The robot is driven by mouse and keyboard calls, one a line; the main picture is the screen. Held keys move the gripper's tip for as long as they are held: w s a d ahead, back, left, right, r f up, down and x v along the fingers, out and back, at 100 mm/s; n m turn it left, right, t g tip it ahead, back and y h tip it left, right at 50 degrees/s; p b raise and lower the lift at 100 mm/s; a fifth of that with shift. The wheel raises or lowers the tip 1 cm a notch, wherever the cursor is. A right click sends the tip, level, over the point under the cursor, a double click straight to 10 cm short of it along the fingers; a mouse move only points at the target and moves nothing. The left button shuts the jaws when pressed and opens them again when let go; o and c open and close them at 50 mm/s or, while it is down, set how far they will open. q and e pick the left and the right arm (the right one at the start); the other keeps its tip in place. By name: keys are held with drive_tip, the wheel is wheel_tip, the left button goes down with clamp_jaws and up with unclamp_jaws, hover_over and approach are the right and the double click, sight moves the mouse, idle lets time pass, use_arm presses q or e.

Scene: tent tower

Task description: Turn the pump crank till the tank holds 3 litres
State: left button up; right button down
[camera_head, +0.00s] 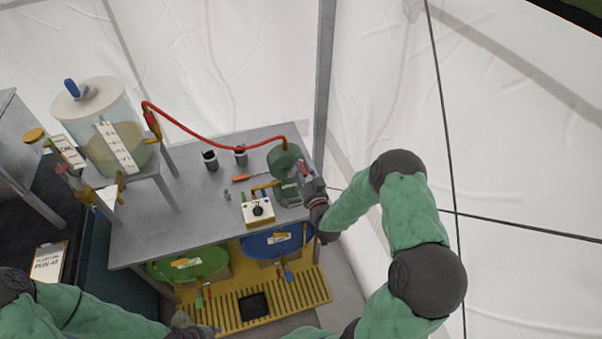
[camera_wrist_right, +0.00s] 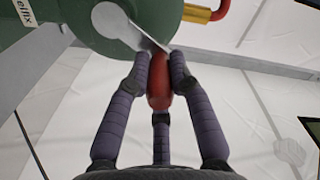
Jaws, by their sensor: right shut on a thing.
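The green pump (camera_head: 284,161) stands at the right end of the grey table. In the right wrist view its round green body (camera_wrist_right: 130,25) fills the upper left, with a grey crank arm (camera_wrist_right: 125,28) across it. My right gripper (camera_head: 304,175) is at the pump. In the right wrist view its fingers are closed around the red crank handle (camera_wrist_right: 158,90). The clear tank (camera_head: 97,108) stands on a raised stand at the left, with tan liquid and a white scale strip (camera_head: 118,148). The scale numbers are too small to read. My left gripper (camera_head: 192,330) is low at the bottom edge, its fingers unclear.
A red hose (camera_head: 200,137) runs from the tank to the pump. A white box with a dial (camera_head: 257,209), two dark cups (camera_head: 210,160) and a screwdriver (camera_head: 241,178) are on the table. Green (camera_head: 190,264) and blue (camera_head: 278,241) lidded tubs sit below its front edge.

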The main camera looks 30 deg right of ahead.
drive_tip(key=shift+d, duration=0.15)
idle(0.3)
drive_tip(key=c, duration=1.1)
unclamp_jaws()
drive_tip(key=v, duration=1.2)
